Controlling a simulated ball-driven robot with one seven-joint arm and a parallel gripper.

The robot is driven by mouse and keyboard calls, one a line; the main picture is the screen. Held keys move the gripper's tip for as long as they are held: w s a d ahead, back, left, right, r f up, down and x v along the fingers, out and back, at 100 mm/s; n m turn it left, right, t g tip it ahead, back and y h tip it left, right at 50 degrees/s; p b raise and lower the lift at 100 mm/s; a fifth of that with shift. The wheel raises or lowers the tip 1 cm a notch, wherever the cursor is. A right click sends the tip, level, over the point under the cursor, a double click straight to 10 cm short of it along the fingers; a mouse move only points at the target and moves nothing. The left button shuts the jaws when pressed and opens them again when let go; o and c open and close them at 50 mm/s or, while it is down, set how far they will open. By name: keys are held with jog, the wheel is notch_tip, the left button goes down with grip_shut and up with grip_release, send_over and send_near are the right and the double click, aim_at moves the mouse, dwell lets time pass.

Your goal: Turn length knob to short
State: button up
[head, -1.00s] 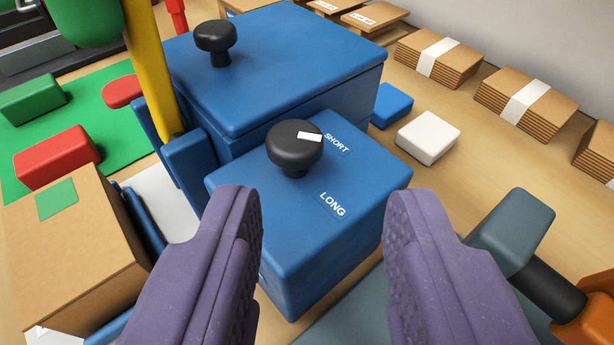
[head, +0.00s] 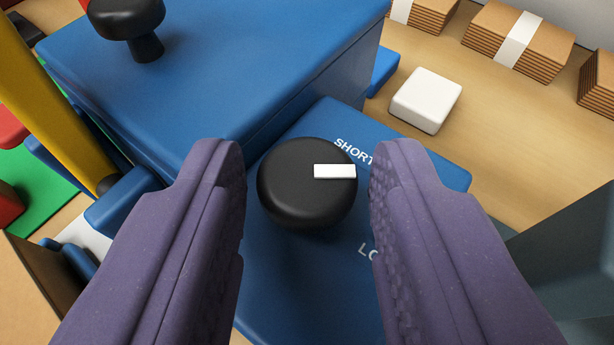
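The length knob (head: 300,195) is a round black knob with a white pointer mark (head: 335,171) on its top. It stands on a low blue box (head: 290,275). The mark points right, between the SHORT label (head: 353,150) and the LONG label (head: 366,251), nearer SHORT. The LONG label is partly hidden by the right finger, and the end of SHORT is close to that finger. My gripper (head: 307,165) is open, with one purple finger on each side of the knob. Narrow gaps show between the fingers and the knob.
A taller blue box (head: 220,75) with another black knob (head: 127,15) stands just behind. A yellow post (head: 45,90) rises at left. A white block (head: 426,99) and banded cardboard stacks (head: 518,40) lie at right. A dark grey piece (head: 575,245) is at lower right.

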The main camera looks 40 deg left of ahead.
jog(key=c, duration=0.7)
jog(key=shift+r+n+y+p, duration=0.3)
jog(key=shift+y+p, duration=0.1)
jog(key=shift+p, duration=0.45)
jog(key=p, duration=0.2)
jog(key=n+g+y+p, duration=0.1)
jog(key=shift+w+d+r+n+g+p, duration=0.2)
jog(key=shift+n+g+p, duration=0.1)
jog(key=shift+p, duration=0.1)
jog(key=shift+w+f+n+g+y+p, duration=0.1)
jog(key=shift+n+g+y+p, duration=0.35)
jog(key=shift+p, duration=0.15)
jog(key=shift+w+f+n+g+y+p, duration=0.1)
jog(key=shift+n+g+y+p, duration=0.25)
jog(key=shift+n+g+p, duration=0.15)
jog(key=shift+d+f+n+g, duration=0.1)
jog(key=shift+f+n+g, duration=0.15)
jog(key=o, duration=0.7)
jog(key=p+v, duration=0.1)
jog(key=v, duration=0.7)
jog(key=shift+f, duration=0.15)
